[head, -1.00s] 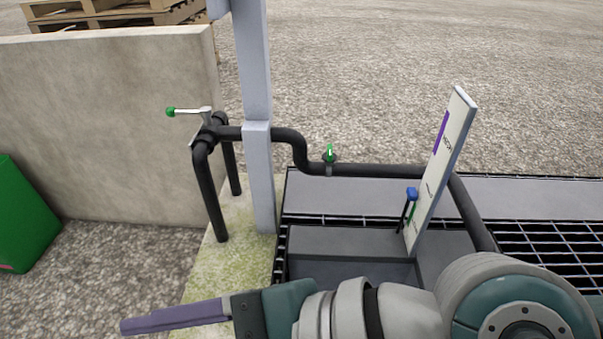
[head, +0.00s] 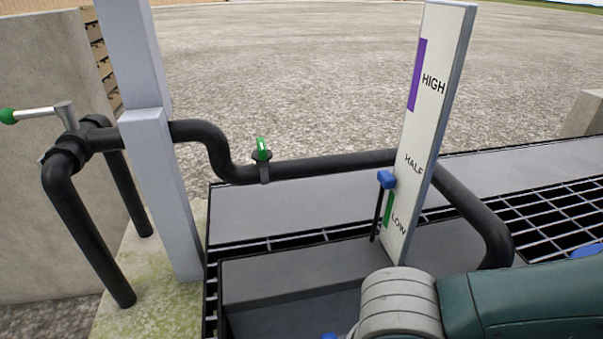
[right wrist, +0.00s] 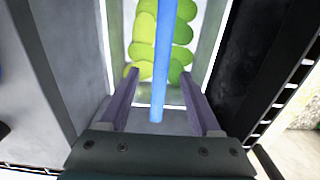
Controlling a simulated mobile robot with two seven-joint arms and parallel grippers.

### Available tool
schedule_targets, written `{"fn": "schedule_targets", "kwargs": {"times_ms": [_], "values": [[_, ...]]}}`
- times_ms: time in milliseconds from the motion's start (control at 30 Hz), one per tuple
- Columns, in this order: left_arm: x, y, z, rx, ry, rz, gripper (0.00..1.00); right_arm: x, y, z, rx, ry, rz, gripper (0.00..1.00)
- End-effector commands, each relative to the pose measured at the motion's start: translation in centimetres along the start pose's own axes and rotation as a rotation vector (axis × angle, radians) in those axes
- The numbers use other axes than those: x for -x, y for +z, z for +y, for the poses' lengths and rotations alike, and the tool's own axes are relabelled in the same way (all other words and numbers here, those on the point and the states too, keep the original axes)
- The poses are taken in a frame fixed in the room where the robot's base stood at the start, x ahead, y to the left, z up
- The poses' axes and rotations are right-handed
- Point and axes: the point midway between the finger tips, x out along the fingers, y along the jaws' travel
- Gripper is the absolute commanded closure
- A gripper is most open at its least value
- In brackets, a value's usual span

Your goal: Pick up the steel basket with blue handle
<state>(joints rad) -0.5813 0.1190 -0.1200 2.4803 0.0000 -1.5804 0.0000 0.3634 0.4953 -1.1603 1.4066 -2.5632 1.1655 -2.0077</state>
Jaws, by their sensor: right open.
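In the right wrist view, a blue bar handle (right wrist: 162,50) runs from the top edge down between the two purple fingers of my right gripper (right wrist: 159,75). The gripper is open, with a gap on each side of the bar. Below the bar, several rounded green pieces (right wrist: 141,45) lie inside a pale, bright-edged container that appears to be the steel basket (right wrist: 217,50). In the head view, my right arm covers the lower right, and its gripper and the basket cannot be made out. My left gripper is not in view.
A grey-walled tank (head: 290,272) stands in the head view. A gauge board (head: 425,130) marked HIGH, HALF and LOW rises beside it. A black pipe (head: 335,165) with a green valve handle (head: 262,150) runs behind. A grey post (head: 150,120) is at left, black grating (head: 545,215) at right.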

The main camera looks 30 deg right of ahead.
Motion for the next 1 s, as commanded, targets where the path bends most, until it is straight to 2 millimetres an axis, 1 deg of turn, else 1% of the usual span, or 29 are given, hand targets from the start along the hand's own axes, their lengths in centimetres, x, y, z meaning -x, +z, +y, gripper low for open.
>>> {"fn": "schedule_targets", "kwargs": {"times_ms": [33,100,233,333,567,667,1000], "values": [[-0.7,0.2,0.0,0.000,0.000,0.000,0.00,-1.0,0.1,-0.1,0.000,-0.001,-0.002,0.35],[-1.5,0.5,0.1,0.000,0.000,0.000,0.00,-2.3,0.2,-0.1,-0.002,-0.002,-0.002,0.35],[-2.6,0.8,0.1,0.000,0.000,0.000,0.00,-4.3,0.2,-0.2,-0.002,-0.002,-0.001,0.35],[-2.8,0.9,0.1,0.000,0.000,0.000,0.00,-4.9,0.2,-0.2,0.000,-0.002,-0.001,0.35],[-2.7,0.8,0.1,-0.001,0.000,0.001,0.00,-4.8,0.2,-0.2,0.000,-0.003,0.000,0.35],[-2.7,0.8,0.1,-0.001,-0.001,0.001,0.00,-4.8,0.2,-0.2,0.000,-0.003,0.000,0.45],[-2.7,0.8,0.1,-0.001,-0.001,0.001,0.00,-4.8,0.2,-0.2,-0.001,-0.003,0.000,0.83]]}}
